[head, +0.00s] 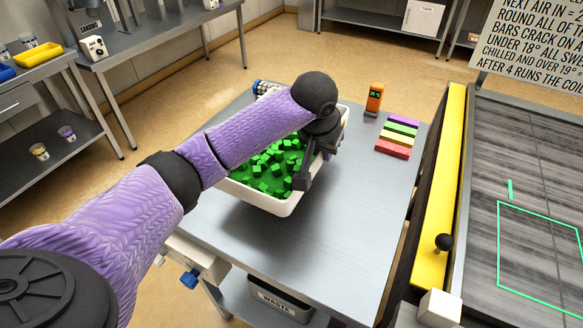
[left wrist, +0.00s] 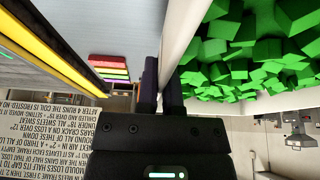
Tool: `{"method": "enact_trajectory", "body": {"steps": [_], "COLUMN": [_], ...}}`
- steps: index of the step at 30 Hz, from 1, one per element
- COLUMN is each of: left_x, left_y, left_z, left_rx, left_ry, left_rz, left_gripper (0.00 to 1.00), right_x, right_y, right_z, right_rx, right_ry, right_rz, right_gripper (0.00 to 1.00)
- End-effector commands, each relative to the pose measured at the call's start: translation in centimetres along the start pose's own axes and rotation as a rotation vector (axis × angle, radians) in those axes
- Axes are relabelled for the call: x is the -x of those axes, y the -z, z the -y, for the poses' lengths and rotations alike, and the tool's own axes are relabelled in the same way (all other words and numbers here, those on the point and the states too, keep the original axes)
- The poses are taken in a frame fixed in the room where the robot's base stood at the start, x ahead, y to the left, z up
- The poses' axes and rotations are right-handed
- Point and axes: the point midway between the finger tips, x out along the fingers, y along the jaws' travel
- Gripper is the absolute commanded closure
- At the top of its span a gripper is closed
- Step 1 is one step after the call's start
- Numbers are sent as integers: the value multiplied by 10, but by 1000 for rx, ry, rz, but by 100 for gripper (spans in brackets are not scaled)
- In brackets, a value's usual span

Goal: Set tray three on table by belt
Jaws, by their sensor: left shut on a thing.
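A white tray (head: 276,207) full of green cubes (head: 262,170) is over the grey metal table (head: 345,235) beside the belt (head: 520,170). My left gripper (head: 302,178) is shut on the tray's right side wall, and my forearm crosses above the tray and hides part of it. In the left wrist view the two fingers (left wrist: 161,90) pinch the white wall (left wrist: 180,35), with the green cubes on one side. A dark shadow lies on the table by the tray's near end; I cannot tell for sure whether the tray touches the table. No number shows on the tray.
An orange device (head: 374,98) and several coloured bars (head: 399,136) stand at the table's far right. A yellow rail (head: 440,190) with a black knob (head: 444,242) edges the belt. A waste bin (head: 280,300) sits below. The table's near right is clear.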

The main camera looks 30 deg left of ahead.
Motion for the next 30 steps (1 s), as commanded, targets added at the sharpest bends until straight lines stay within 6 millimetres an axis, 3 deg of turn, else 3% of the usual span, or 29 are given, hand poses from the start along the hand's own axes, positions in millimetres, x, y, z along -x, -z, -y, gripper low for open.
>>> {"method": "enact_trajectory", "body": {"steps": [1,12,23,28,30], "left_x": [-13,-75,-79,-80,-80], "left_y": [-6,-31,-33,-34,-34], "left_z": [1,0,0,0,0], "left_rx": [-1,-3,-3,-3,-3], "left_ry": [3,2,0,0,0], "left_rz": [3,1,-1,1,1], "left_gripper": [100,100,100,63,57], "right_x": [-6,-25,-24,-24,-24], "right_y": [-2,-5,-4,-4,-4], "right_z": [-2,0,2,3,3], "right_rx": [1,-1,0,0,0], "right_ry": [-4,0,4,5,5], "right_rz": [3,9,7,7,7], "right_gripper": [14,14,14,14,14]}}
